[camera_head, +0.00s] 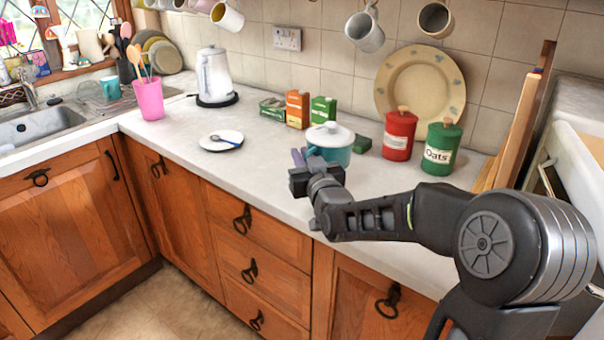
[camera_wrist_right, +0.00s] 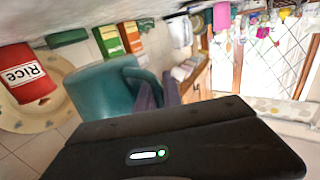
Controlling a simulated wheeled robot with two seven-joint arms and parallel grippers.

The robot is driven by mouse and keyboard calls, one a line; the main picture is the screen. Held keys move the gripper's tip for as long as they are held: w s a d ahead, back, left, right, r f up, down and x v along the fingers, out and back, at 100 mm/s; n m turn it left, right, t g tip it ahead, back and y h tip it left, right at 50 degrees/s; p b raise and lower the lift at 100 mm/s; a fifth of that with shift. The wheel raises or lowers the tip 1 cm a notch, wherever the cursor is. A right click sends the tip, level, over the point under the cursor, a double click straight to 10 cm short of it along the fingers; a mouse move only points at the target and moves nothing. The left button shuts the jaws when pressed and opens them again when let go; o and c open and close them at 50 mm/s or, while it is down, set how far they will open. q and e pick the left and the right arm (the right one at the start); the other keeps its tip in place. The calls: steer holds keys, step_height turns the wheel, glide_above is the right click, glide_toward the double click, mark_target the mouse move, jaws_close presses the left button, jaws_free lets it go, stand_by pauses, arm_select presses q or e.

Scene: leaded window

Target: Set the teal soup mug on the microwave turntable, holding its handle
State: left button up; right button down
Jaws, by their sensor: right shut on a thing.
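The teal soup mug (camera_head: 334,157) is at the counter's middle right, upright, with a white knobbed lid (camera_head: 330,134) on top. In the right wrist view its teal side (camera_wrist_right: 100,100) fills the left middle and its handle reaches toward my fingers. My right gripper (camera_head: 299,157) is at the mug's left side, shut on the handle; its fingers also show in the right wrist view (camera_wrist_right: 158,95). I cannot tell whether the mug touches the counter. My left gripper is not in view. No microwave turntable can be made out.
Red (camera_head: 400,135) and green (camera_head: 440,148) canisters stand close right of the mug. Small boxes (camera_head: 297,108) stand behind it. A saucer with a spoon (camera_head: 221,140), a kettle (camera_head: 214,75) and a pink utensil pot (camera_head: 148,99) are left. A white appliance (camera_head: 572,165) is far right.

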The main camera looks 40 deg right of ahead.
steer(key=shift+r, duration=1.2)
